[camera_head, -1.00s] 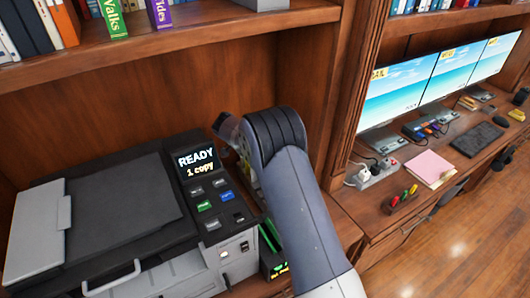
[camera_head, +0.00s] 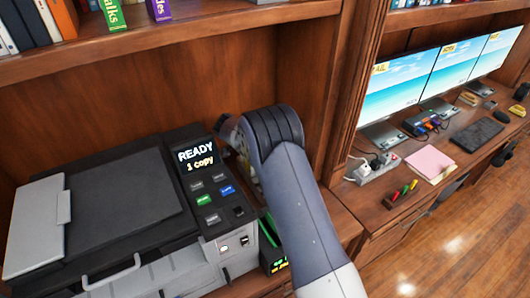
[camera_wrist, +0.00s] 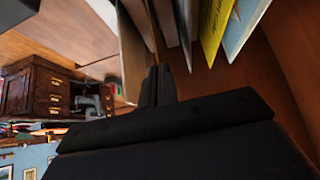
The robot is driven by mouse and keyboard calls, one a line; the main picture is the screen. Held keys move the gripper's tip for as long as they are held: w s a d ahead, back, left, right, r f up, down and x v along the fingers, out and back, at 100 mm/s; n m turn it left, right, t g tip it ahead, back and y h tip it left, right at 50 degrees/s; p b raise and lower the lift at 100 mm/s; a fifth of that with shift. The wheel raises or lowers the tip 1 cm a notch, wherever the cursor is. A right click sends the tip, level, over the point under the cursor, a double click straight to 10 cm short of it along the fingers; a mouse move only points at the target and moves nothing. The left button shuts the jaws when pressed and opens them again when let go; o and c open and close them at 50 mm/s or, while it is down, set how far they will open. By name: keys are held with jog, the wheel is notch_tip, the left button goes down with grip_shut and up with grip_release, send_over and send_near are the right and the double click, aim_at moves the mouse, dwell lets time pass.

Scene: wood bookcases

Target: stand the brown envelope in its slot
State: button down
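In the wrist view my gripper (camera_wrist: 157,84) has its two dark fingers close together. A thin brown edge (camera_wrist: 152,28) runs down between them; it looks like the brown envelope seen edge-on, and its face is hidden. Upright thin items stand just beyond and beside the fingers: a tan panel (camera_wrist: 132,55), a yellow one (camera_wrist: 214,25) and a pale blue one (camera_wrist: 243,25). Which gap is the envelope's slot I cannot tell. In the head view my arm hides the gripper's fingers and the envelope.
A printer (camera_head: 115,205) reading "READY 1 copy" stands left of my arm. A dark box with green edges (camera_head: 268,250) sits between them. A bookshelf (camera_head: 200,35) hangs above. To the right a desk holds monitors (camera_head: 395,90), a power strip (camera_head: 372,170) and pink paper (camera_head: 430,163).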

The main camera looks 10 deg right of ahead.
jog(key=shift+f, duration=0.75)
jog(key=c, duration=2.2)
grip_release()
jog(key=c, duration=1.6)
grip_release()
notch_tip(320, 180, up, 10)
jog(key=shift+b, duration=1.1)
jog(key=shift+f, duration=0.1)
jog(key=shift+f+p, duration=1.1)
jog(key=shift+f, duration=3.25)
